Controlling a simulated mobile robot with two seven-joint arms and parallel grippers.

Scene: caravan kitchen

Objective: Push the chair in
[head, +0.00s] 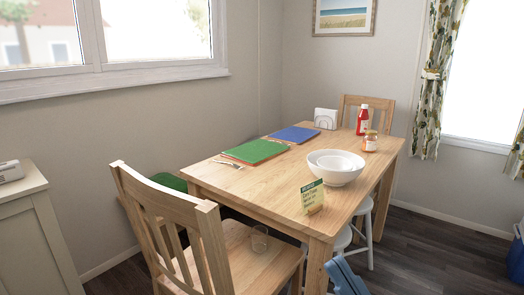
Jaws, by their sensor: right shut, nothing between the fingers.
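A wooden chair (211,250) with a slatted back stands at the near left end of the wooden table (262,189). Its back is away from the table, and much of its seat shows outside the tabletop edge. A clear glass (259,238) stands on the seat. A second wooden chair (378,102) is at the table's far end, mostly hidden by it. My right gripper (340,268), blue-grey, is shut and empty at the bottom edge, right of the near table leg and apart from the near chair. My left gripper is out of view.
White bowls (336,170), a small sign (312,196), a ketchup bottle (362,120), a jar (370,141) and green and blue mats stand or lie on the table. White stools (363,213) are beneath it. A cabinet (36,235) is at left.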

